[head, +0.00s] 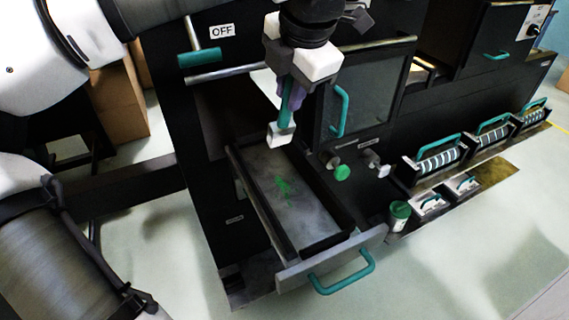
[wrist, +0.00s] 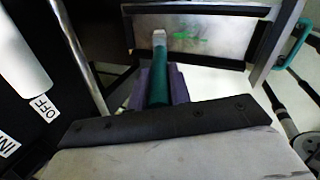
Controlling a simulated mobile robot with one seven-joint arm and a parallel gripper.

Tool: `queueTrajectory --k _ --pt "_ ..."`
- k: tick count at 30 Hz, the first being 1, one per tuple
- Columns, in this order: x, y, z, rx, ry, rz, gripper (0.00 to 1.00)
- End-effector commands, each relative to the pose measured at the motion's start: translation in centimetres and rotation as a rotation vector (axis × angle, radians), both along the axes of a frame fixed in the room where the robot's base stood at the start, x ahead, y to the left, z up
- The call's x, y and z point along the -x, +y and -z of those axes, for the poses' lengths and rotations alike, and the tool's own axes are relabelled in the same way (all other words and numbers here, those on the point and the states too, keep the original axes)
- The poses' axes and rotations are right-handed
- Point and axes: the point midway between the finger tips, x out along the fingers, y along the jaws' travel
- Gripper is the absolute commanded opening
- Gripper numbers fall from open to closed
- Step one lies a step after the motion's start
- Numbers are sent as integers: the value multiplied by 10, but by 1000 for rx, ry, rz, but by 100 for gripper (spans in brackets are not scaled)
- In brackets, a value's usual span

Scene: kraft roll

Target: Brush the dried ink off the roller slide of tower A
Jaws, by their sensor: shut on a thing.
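The roller slide (head: 311,212) is pulled out of the black tower like a drawer, with a teal handle (head: 342,275) at its front. Green dried ink (head: 284,187) marks its grey surface, left of the middle. My gripper (head: 289,88) is shut on the teal handle of a brush (head: 283,132), which points down with its pale head over the slide's rear end. In the wrist view the brush (wrist: 159,80) reaches toward the slide (wrist: 225,42), with the green ink (wrist: 188,38) just right of its head. I cannot tell whether the head touches the slide.
A closed door with a teal handle (head: 339,111) stands right of my gripper, above a green knob (head: 342,173). A metal bar (head: 220,73) runs behind the gripper. Striped rollers (head: 438,161) and a green-lidded jar (head: 399,214) stand to the right. Open floor lies in front.

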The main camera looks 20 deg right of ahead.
Motion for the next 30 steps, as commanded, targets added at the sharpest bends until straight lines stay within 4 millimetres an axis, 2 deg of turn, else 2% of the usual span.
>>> queueTrajectory --k 10,21,30 --pt "0 0 1 0 0 0 0" --pt "-3 13 20 -1 0 0 0" --pt "-4 14 19 -1 -1 0 0"
